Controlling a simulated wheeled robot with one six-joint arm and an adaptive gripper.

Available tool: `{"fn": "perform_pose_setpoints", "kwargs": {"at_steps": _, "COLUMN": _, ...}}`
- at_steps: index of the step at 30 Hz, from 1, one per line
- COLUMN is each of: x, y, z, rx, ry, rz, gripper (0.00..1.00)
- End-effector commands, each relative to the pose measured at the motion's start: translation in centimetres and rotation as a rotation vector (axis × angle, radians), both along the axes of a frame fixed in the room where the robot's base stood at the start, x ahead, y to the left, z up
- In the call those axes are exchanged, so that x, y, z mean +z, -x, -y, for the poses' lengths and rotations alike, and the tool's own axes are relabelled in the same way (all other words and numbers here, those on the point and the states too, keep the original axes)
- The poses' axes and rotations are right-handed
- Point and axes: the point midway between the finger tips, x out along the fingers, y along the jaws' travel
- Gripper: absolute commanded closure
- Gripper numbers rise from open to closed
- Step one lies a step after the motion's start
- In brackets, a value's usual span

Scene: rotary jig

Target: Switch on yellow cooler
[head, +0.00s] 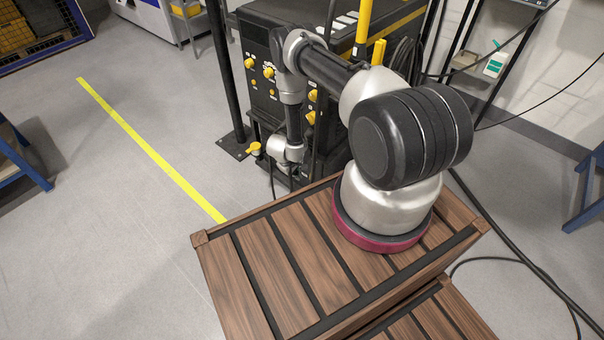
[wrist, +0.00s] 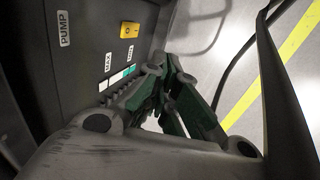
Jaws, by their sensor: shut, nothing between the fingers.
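The cooler shows in the wrist view as a dark panel (wrist: 88,40) with a "PUMP" label, a level gauge marked MAX and MIN, and a yellow switch (wrist: 129,29). I cannot tell the switch's on or off position. In the head view the cooler seems to be the low part of the black machine (head: 266,135), largely hidden by my arm. My gripper (wrist: 162,65) is shut and empty, its fingers beside the gauge and just below the switch in the picture, apparently apart from it. In the head view the gripper is mostly hidden at the machine's front.
The black machine's upper panel has several yellow knobs (head: 268,72). A yellow cap (head: 255,148) sticks out low at its left. A wooden crate (head: 270,270) stands in front. Cables (head: 520,255) lie on the right floor. The floor at left, with a yellow line (head: 150,150), is clear.

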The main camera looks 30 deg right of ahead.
Motion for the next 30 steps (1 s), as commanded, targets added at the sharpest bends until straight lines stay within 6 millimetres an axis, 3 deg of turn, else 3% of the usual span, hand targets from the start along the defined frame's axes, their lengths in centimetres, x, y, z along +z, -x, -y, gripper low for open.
{"fn": "perform_pose_setpoints", "kwargs": {"at_steps": 5, "x": -1.9, "y": -0.1, "z": 0.5, "rx": -0.004, "ry": -0.002, "rz": 0.000, "gripper": 1.00}}
{"fn": "perform_pose_setpoints", "kwargs": {"at_steps": 17, "x": -9.7, "y": -1.0, "z": 3.0, "rx": -0.004, "ry": -0.001, "rz": 0.001, "gripper": 1.00}}
{"fn": "perform_pose_setpoints", "kwargs": {"at_steps": 24, "x": -9.7, "y": -2.2, "z": 6.1, "rx": -0.005, "ry": -0.001, "rz": 0.001, "gripper": 1.00}}
{"fn": "perform_pose_setpoints", "kwargs": {"at_steps": 30, "x": -9.8, "y": -2.4, "z": 6.7, "rx": -0.002, "ry": -0.001, "rz": 0.000, "gripper": 1.00}}
